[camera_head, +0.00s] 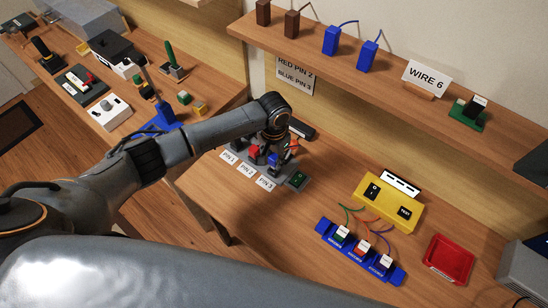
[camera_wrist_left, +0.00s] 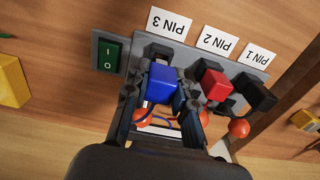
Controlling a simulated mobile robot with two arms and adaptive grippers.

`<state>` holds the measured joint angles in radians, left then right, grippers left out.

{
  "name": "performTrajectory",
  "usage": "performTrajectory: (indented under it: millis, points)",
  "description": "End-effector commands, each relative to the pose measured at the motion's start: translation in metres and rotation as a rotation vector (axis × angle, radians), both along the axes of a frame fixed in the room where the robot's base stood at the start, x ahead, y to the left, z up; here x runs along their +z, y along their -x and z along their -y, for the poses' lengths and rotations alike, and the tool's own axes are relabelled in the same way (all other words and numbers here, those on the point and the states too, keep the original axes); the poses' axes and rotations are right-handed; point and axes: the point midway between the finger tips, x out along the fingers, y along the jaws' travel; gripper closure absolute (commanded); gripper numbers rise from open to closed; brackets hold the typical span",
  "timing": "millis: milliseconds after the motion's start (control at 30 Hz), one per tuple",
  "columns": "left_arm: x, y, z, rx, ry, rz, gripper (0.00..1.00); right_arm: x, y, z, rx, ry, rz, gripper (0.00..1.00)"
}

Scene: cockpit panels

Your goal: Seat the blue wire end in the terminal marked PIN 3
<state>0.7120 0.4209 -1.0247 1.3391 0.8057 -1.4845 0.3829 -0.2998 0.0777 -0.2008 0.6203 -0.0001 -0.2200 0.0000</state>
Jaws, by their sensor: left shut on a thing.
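The blue wire end (camera_wrist_left: 162,84) is a blue block between the fingers of my left gripper (camera_wrist_left: 160,96), which is shut on it. In the head view my left gripper (camera_head: 273,150) is over the grey terminal block (camera_head: 292,182). The PIN 3 label (camera_wrist_left: 169,24) reads upside down in the wrist view; it also shows in the head view (camera_head: 265,183). The dark PIN 3 terminal (camera_wrist_left: 160,51) lies just beyond the blue end and is partly hidden by it. I cannot tell how far the blue end is in. My right gripper is out of view.
A red wire end (camera_wrist_left: 214,85) sits at PIN 2, beside my finger. A black part (camera_wrist_left: 255,92) is at PIN 1. A green switch (camera_wrist_left: 109,53) is beside PIN 3. Orange balls (camera_wrist_left: 239,128) are close to the gripper. A yellow tester (camera_head: 388,203) stands to the right.

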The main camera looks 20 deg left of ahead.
Motion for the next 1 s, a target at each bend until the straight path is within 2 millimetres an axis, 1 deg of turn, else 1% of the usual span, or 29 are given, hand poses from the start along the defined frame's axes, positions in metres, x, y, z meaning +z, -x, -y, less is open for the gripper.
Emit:
performTrajectory:
  millis: [267,1000]
  points:
    - [-0.002,0.0,0.0,0.0,0.0,0.0,1.0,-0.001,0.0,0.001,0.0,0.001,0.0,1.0]
    - [-0.021,0.0,0.0,0.0,0.0,0.001,1.0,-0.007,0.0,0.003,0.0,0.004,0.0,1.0]
